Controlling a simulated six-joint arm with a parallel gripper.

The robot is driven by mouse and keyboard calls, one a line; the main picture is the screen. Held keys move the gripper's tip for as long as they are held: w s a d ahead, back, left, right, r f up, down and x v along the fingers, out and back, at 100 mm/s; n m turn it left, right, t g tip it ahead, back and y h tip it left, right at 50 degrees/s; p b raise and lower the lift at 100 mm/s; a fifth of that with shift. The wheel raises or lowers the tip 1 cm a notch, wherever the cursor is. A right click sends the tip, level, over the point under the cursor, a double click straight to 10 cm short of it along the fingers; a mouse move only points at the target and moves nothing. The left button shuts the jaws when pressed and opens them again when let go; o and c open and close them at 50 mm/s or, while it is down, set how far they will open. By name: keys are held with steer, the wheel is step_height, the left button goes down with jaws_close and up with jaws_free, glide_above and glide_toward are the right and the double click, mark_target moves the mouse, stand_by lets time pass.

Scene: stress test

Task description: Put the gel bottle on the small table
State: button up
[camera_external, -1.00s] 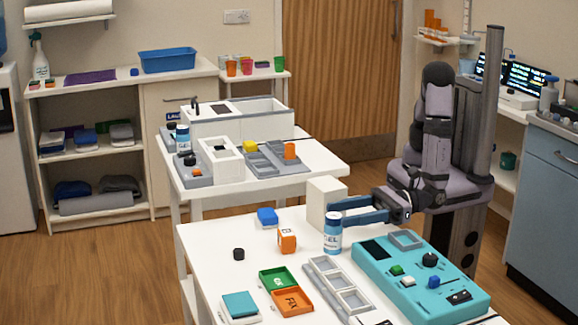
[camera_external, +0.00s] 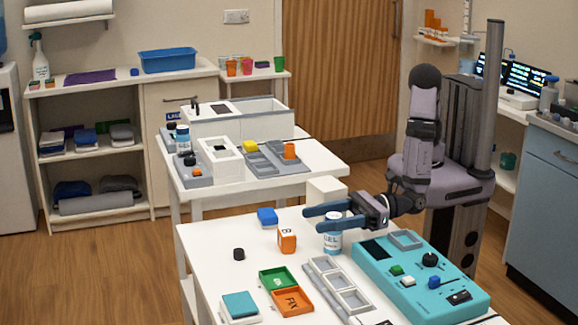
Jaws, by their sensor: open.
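A white and blue bottle labelled GEL (camera_external: 333,243) stands upright on the front white table (camera_external: 215,245). My gripper (camera_external: 313,219) reaches in from the right at the height of the bottle's top, with its blue fingers apart. One finger passes in front of the bottle's upper part and the other lies behind it; the cap is mostly hidden. I cannot tell whether the fingers touch it. A small white table (camera_external: 270,77) with coloured cups stands at the back wall.
A white block (camera_external: 326,190) stands just behind my gripper. A teal device (camera_external: 420,275) and a grey tray (camera_external: 340,287) lie close to the bottle. The front table's left part has free room.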

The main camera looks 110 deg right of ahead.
steer(key=shift+w, duration=0.5)
steer(key=c, duration=1.3)
steer(key=shift+r, duration=0.1)
step_height(320, 180, up, 21)
steer(key=p, duration=1.1)
steer(key=shift+r, duration=0.2)
